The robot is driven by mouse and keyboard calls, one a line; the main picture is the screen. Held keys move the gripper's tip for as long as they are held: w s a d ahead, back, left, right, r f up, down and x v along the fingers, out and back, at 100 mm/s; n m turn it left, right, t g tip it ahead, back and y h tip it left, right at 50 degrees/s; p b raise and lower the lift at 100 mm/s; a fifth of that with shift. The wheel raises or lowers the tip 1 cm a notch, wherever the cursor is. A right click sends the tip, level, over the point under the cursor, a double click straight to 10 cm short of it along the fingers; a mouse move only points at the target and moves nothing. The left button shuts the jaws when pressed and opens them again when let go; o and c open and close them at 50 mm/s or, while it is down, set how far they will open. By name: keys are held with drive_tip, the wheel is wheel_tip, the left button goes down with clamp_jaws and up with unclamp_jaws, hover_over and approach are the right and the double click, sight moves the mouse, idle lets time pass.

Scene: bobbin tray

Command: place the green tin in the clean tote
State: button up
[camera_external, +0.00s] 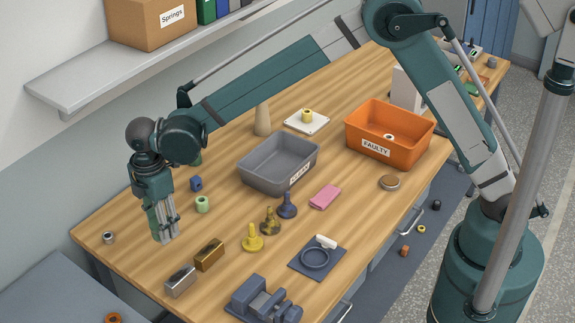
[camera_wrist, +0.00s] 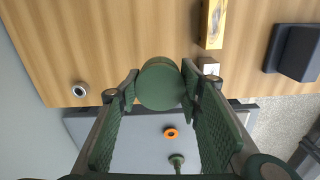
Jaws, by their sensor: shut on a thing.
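My gripper (camera_external: 164,232) points down over the left part of the wooden table in the external view. In the wrist view its two green, textured fingers are shut on the round green tin (camera_wrist: 160,84), which sits between the fingertips. In the external view the fingers mostly hide the tin, and I cannot tell how high it is above the table. The clean tote (camera_external: 248,180) is a grey, open bin with a white label on its front. It stands on the table to the right of my gripper, apart from it, and its visible inside looks empty.
The orange FAULTY tote (camera_external: 362,135) stands farther right with a bobbin inside. Between my gripper and the grey tote are a pale green bobbin (camera_external: 202,204) and a blue bobbin (camera_external: 196,184). Brass (camera_external: 209,254) and silver (camera_external: 180,281) blocks lie in front. Several knobbed pieces stand nearby.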

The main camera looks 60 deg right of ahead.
drive_tip(key=w+d, duration=0.3)
drive_tip(key=d, duration=1)
drive_tip(key=n+p, duration=0.1)
drive_tip(key=p, duration=0.1)
hover_over(279, 172)
drive_tip(key=shift+r, duration=0.45)
drive_tip(key=shift+f, duration=2.9)
drive_tip(key=shift+f, duration=0.1)
drive_tip(key=shift+f, duration=2)
